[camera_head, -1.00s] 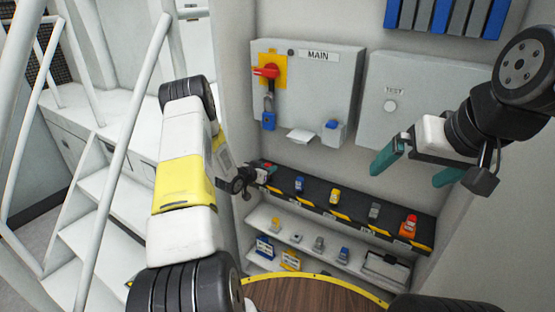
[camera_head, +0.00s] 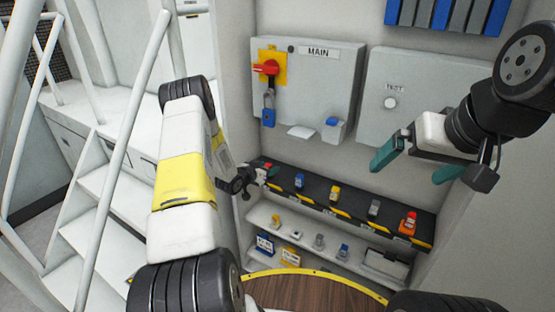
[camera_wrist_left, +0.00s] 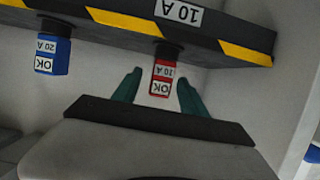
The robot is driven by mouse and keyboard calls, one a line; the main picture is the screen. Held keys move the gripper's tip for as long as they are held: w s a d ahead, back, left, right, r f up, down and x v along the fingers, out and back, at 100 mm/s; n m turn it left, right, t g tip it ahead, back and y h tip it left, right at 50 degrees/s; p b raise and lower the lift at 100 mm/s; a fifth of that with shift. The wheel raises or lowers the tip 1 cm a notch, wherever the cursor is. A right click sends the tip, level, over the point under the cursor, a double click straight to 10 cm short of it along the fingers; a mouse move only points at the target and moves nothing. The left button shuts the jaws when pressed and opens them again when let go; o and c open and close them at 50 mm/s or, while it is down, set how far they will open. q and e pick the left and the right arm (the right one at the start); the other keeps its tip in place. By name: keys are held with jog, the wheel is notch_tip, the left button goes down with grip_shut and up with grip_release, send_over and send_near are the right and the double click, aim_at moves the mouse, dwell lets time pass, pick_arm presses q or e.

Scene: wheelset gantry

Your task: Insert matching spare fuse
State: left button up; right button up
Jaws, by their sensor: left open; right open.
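A red fuse marked OK 10 A (camera_wrist_left: 161,78) sits on the dark shelf's edge below a 10 A label (camera_wrist_left: 178,12) in the left wrist view, where the picture looks upside down. My left gripper (camera_wrist_left: 158,88) is open, with one green finger on each side of the fuse and visible gaps to it. In the head view my left gripper (camera_head: 256,179) is at the shelf's left end, partly covering the fuse. A blue OK 20 A fuse (camera_wrist_left: 52,52) is beside it. My right gripper (camera_head: 416,167) is open and empty before the TEST box (camera_head: 420,115).
The dark upper shelf (camera_head: 318,195) also carries yellow (camera_head: 335,193), grey (camera_head: 374,207) and orange-red (camera_head: 409,222) parts. The lower shelf holds several small parts. The MAIN box (camera_head: 325,95) has a red switch (camera_head: 268,68) and a blue padlock (camera_head: 268,117). White stairs (camera_head: 90,210) stand left.

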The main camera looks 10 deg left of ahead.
pick_arm(q)
jog(key=v, duration=0.7)
jog(key=shift+s, duration=0.15)
jog(key=shift+r, duration=0.1)
notch_tip(320, 180, up, 12)
jog(key=g+y, duration=0.1)
jog(key=y, duration=0.2)
jog(key=s+d+r+n+g+y, duration=0.1)
jog(key=s+r, duration=0.3)
jog(key=r, duration=0.3)
jog(key=s+r+n+g+y, duration=0.1)
jog(key=s+r, duration=0.3)
jog(key=r, duration=0.2)
jog(key=s+d+r+g, duration=0.1)
jog(key=s+d+r, duration=0.1)
jog(key=s, duration=0.7)
jog(key=s+d+r+n+g+h, duration=0.1)
jog(key=s+d+r, duration=0.2)
jog(key=s, duration=0.7)
jog(key=s+d+r+g+h, duration=0.1)
jog(key=s+d+r+g, duration=0.1)
jog(key=s, duration=0.8)
jog(key=shift+s+d+r, duration=0.15)
jog(key=shift+d+r, duration=0.5)
jog(key=shift+d, duration=0.55)
